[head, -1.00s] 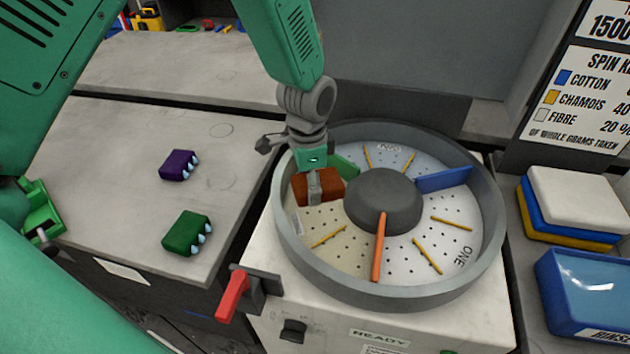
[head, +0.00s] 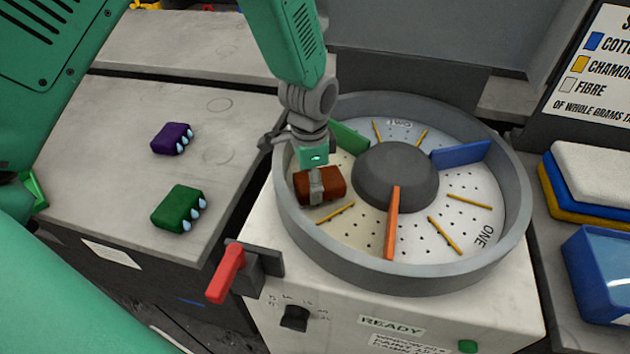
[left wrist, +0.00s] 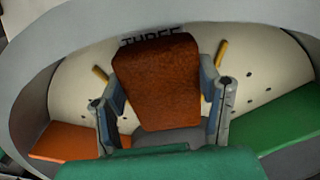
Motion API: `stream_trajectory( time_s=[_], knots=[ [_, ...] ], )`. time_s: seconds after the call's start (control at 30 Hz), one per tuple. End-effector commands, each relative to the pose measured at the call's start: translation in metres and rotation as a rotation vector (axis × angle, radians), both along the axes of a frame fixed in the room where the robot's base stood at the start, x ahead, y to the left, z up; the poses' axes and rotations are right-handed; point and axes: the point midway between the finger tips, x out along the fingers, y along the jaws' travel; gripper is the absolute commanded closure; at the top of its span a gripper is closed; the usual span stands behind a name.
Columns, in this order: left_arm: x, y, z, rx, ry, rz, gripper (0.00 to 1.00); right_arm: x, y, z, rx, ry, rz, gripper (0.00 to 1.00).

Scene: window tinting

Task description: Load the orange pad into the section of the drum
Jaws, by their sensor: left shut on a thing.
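The orange pad (head: 330,183) is a brown-orange block held by my left gripper (head: 316,186). It is inside the round grey drum (head: 515,225), in the section between the green divider (head: 349,138) and the orange divider (head: 392,225). In the left wrist view the pad (left wrist: 158,80) sits between both fingers, partly covering the lettering "THREE" on the drum. The orange divider (left wrist: 65,141) and green divider (left wrist: 275,122) lie on either side. I cannot tell whether the pad touches the drum floor. My right gripper is not clearly seen.
A purple pad (head: 171,138) and a green pad (head: 179,209) lie on the left bench (head: 100,170). A red lever (head: 226,273) sticks out at the machine's front left. A blue tub (head: 600,280) and stacked cloths (head: 590,178) are at right.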

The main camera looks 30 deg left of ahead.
Motion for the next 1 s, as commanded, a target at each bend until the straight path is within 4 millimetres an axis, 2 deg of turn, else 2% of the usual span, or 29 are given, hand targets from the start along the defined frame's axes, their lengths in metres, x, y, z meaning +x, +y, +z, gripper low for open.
stream_trajectory(
  time_s=[0.33, 0.9, 0.93, 1.0],
  knots=[
    [0.0, -0.005, -0.001, 0.006, 0.0, -0.002, 0.78, 0.0, 0.0, 0.0, 0.0, 0.0, 0.0, 1.0],
    [0.0, -0.002, -0.013, 0.003, 0.0, -0.001, 0.78, 0.0, 0.0, -0.005, 0.0, 0.0, 0.0, 1.0],
    [0.0, -0.003, -0.013, 0.003, 0.0, -0.001, 0.38, 0.0, 0.0, -0.005, 0.0, 0.0, 0.0, 1.0],
    [0.0, -0.003, -0.012, 0.003, 0.0, -0.001, 0.17, 0.0, 0.0, -0.005, 0.0, 0.0, 0.0, 1.0]
  ],
)
